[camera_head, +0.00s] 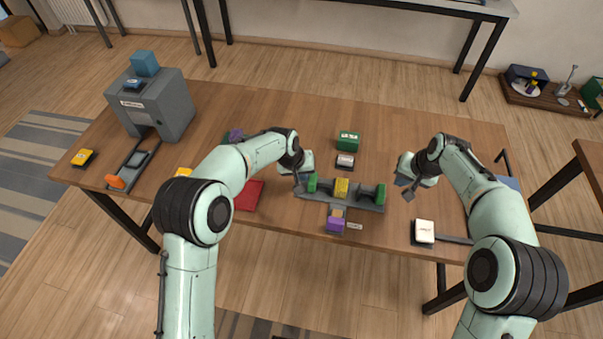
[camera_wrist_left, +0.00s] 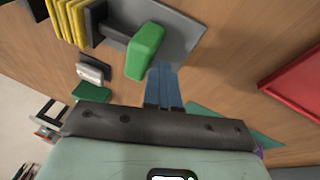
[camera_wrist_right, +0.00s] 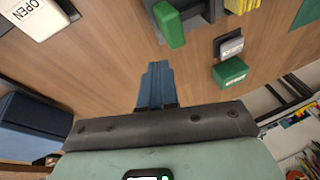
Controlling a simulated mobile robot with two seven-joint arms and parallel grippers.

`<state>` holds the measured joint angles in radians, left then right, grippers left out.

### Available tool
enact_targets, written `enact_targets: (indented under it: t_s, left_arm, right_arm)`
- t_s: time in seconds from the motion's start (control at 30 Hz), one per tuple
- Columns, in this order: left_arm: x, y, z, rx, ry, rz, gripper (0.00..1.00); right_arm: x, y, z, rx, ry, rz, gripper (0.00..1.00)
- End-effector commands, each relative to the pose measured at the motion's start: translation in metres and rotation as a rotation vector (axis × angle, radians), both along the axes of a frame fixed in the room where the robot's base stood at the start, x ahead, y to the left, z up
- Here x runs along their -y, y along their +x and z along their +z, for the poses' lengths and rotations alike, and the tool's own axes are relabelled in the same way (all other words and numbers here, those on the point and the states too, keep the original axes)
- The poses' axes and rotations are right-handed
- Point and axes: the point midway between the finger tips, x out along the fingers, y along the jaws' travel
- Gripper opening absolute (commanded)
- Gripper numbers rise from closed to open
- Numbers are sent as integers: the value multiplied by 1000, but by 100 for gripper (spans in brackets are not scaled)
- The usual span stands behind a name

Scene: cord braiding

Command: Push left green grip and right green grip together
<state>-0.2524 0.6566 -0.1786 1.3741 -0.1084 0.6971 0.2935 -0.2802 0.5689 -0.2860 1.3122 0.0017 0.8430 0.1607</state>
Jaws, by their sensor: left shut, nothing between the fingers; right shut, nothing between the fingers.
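The grey holder (camera_head: 365,203) lies on the wooden table with a yellow block (camera_head: 341,188) at its middle. The left green grip (camera_head: 312,182) stands at its left end and the right green grip (camera_head: 380,194) at its right end, apart from each other. My left gripper (camera_head: 299,183) is shut and empty, just left of the left green grip; in the left wrist view its blue fingers (camera_wrist_left: 162,85) are close beside the green grip (camera_wrist_left: 146,50). My right gripper (camera_head: 408,192) is shut and empty, right of the right green grip; the right wrist view shows a gap between its fingers (camera_wrist_right: 156,83) and the green grip (camera_wrist_right: 169,25).
A green box (camera_head: 348,140) and a small grey-white block (camera_head: 345,161) stand behind the holder. A purple block (camera_head: 336,222) is in front. A white-topped block (camera_head: 424,231) stands front right, a red mat (camera_head: 249,196) left, and a grey machine (camera_head: 165,105) far left.

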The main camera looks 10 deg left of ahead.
Motion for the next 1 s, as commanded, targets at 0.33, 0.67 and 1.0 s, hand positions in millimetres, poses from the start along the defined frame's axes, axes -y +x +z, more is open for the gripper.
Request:
enact_targets:
  t_s: [0.33, 0.67, 1.0]
  left_arm:
    - [2, 0, 0, 0, -3, -2, 0]
    - [2, 0, 0, 0, -3, -2, 0]
    - [2, 0, 0, 0, -3, -2, 0]
  right_arm:
    - [0, 0, -17, -2, -1, 0, 0]
    - [0, 0, -52, -2, 1, 0, 0]
    - [0, 0, -55, 0, 0, 0, 0]
